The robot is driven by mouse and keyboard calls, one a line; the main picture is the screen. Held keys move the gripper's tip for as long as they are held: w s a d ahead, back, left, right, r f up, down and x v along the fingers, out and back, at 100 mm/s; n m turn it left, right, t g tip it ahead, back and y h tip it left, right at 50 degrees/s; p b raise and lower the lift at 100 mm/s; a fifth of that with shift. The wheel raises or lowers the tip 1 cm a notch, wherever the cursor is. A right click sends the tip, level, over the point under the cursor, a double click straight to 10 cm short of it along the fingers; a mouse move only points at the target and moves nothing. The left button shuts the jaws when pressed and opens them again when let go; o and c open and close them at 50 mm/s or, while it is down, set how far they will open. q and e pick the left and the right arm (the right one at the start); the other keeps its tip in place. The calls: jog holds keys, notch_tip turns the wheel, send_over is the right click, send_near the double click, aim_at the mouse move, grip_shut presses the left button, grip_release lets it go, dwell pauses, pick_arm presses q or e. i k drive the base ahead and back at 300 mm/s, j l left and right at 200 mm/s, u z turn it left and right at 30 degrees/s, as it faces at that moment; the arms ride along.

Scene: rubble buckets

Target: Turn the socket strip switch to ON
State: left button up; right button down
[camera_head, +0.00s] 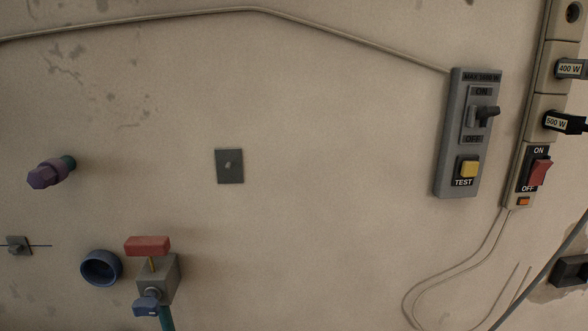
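The socket strip (545,97) runs down the wall at the right edge of the head view, slightly tilted. Its switch is a red rocker (538,172) on a black plate near the strip's lower end, with ON printed above it and OFF below. I cannot tell for sure which end of the rocker is pressed in. Two black plugs sit in the strip above the switch, a 400 W plug (571,69) and a 500 W plug (564,122). A small orange piece (523,201) lies below the switch. Neither of my grippers is in view.
A grey breaker box (456,150) with a dark lever (487,113) and yellow TEST button (469,168) is close left of the strip. Loose cables (430,290) hang below. A valve (158,275), blue ring (101,268) and purple knob (46,174) are far left.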

aim_at(537, 174)
jog(key=z, duration=1.25)
